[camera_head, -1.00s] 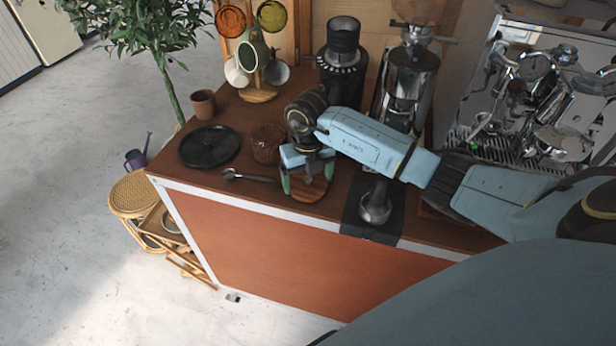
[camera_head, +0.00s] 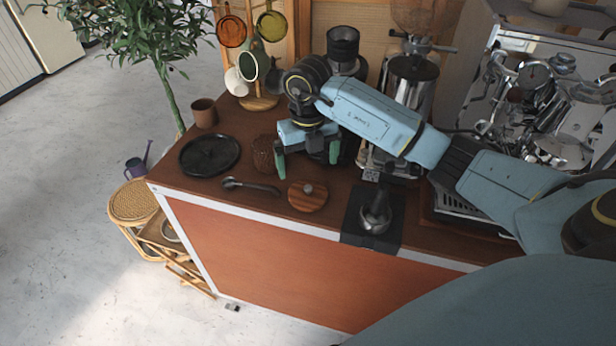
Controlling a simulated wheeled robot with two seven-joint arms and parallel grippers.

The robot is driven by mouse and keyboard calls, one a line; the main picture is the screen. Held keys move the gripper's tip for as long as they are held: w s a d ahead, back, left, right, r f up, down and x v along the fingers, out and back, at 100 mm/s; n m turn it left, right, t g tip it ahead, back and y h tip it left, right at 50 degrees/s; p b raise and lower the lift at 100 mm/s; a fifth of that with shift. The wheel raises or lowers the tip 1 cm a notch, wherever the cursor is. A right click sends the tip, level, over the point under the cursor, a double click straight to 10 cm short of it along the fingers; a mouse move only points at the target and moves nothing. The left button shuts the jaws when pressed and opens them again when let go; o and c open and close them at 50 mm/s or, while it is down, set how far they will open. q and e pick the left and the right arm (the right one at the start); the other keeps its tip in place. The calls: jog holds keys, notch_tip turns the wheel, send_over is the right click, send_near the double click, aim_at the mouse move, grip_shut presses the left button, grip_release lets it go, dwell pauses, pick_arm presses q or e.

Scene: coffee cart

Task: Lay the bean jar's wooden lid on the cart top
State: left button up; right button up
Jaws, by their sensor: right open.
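The wooden lid (camera_head: 307,196), round with a grey knob on top, lies flat on the brown cart top (camera_head: 225,198) near its front edge. My right gripper (camera_head: 308,165) is open and empty, above and behind the lid, apart from it. Its green-tipped fingers are spread wide. The bean jar (camera_head: 264,154), brown and textured, stands just left of the gripper, partly hidden by it. My left gripper is not in view.
A round black tray (camera_head: 210,151) and a scoop-like tool (camera_head: 248,186) lie to the left. A tamper (camera_head: 375,212) stands on a black mat (camera_head: 354,236) right of the lid. A mug tree (camera_head: 259,101), a grinder (camera_head: 411,84) and an espresso machine (camera_head: 549,120) stand behind.

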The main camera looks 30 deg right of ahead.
jog(key=shift+r, duration=1.75)
